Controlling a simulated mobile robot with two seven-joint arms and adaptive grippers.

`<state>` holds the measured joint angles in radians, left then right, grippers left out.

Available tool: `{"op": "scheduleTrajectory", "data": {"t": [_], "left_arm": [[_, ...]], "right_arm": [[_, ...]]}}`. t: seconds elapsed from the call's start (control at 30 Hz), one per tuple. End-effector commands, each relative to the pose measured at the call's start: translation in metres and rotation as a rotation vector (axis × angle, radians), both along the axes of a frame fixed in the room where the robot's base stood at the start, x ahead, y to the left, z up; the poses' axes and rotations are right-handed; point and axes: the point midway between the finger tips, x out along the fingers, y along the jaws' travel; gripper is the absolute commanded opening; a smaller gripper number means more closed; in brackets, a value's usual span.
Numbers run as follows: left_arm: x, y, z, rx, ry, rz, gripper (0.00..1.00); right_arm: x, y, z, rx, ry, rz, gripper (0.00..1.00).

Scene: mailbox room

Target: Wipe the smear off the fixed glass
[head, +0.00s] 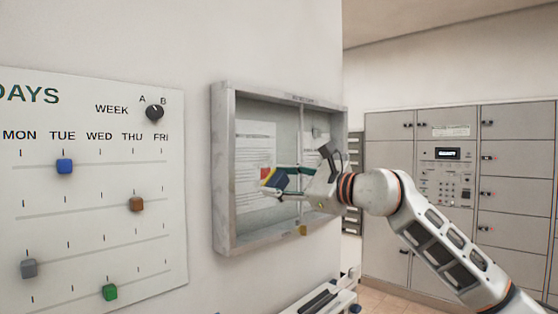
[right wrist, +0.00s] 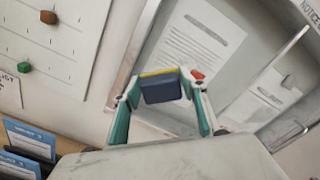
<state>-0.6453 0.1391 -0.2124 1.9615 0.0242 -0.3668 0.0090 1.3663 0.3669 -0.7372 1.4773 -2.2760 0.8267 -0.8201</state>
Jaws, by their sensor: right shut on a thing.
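A shallow grey notice case (head: 222,170) hangs on the wall, with a left and a right pane. The left pane (head: 283,115) covers a white sheet (head: 256,140), which also shows in the right wrist view (right wrist: 195,45). My right gripper (head: 275,182) is shut on a dark blue block with a yellow edge (right wrist: 162,88), in front of the left pane. I cannot tell whether the block touches the glass. A small red patch (right wrist: 197,75) shows beside the block; whether it is the smear or print is unclear. My left gripper is out of view.
A white planner board (head: 100,200) with coloured knobs is on the wall at left. Grey lockers (head: 388,215) stand at the back right. Blue leaflets (right wrist: 30,137) sit in a holder below the case. The case frame stands out around the panes.

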Motion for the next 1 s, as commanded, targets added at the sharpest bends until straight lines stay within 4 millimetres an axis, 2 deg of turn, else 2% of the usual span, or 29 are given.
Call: {"op": "scheduleTrajectory", "data": {"t": [0.1, 0.27, 0.73, 1.0], "left_arm": [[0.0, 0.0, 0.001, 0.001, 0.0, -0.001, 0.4], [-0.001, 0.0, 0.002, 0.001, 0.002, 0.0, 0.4], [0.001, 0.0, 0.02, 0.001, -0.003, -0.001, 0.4], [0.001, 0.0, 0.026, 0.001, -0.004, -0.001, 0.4]], "right_arm": [[0.002, -0.002, -0.01, -0.034, -0.034, -0.006, 0.25], [0.006, -0.003, -0.014, -0.053, -0.052, -0.011, 0.25], [0.035, 0.028, -0.012, -0.052, -0.051, -0.01, 0.25], [0.045, 0.037, -0.013, -0.053, -0.052, -0.011, 0.25]]}}
